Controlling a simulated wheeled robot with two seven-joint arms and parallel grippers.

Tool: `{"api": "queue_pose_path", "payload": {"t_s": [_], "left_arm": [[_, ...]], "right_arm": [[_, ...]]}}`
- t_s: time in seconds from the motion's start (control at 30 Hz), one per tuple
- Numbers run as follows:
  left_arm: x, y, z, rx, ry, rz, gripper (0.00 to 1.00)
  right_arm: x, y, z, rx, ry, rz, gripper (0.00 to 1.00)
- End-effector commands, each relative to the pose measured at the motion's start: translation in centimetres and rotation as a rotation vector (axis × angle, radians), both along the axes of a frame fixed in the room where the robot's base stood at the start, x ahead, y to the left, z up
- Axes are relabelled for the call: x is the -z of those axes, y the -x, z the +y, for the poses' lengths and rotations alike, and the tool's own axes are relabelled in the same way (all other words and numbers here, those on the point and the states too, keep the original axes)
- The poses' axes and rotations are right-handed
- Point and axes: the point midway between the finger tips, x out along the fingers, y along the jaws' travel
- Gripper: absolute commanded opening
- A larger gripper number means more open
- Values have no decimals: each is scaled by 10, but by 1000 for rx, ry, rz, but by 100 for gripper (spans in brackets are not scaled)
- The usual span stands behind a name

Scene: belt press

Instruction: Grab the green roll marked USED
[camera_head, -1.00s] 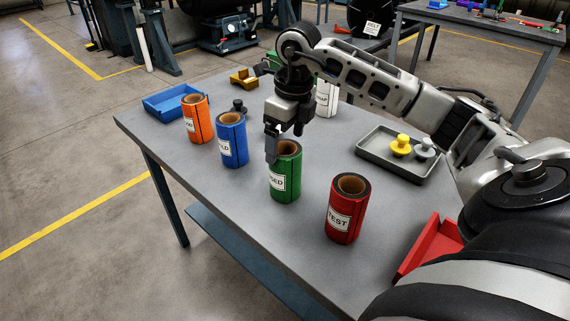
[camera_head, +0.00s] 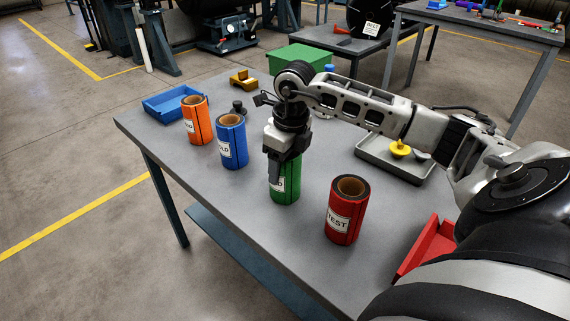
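The green roll (camera_head: 287,190) stands upright on the grey table, between the blue and red rolls. Its label is partly covered; only a last letter like D shows. My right gripper (camera_head: 279,172) points down at the roll, with one finger in front of its upper label side. The gripper hides the roll's top opening. The other finger is hidden, so whether it is closed on the roll does not show. My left gripper is not in view.
A red roll marked TEST (camera_head: 345,222) stands close at right; blue (camera_head: 232,145) and orange (camera_head: 196,121) rolls stand at left. A grey tray (camera_head: 385,168) with yellow and grey knobs, a blue bin (camera_head: 168,107) and a red bin (camera_head: 428,247) sit near the table edges.

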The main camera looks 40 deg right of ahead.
Motion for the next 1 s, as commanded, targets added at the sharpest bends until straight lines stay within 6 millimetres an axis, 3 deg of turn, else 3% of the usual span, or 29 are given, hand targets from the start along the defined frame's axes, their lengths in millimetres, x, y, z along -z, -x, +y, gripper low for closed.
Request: {"api": "queue_pose_path", "payload": {"t_s": [0.33,0.73,1.0], "left_arm": [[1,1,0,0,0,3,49],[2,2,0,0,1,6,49],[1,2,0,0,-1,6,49]], "right_arm": [[-9,-2,0,0,0,-7,27],[-82,-1,0,0,0,-8,27],[-102,-1,0,0,-1,-4,27]]}}
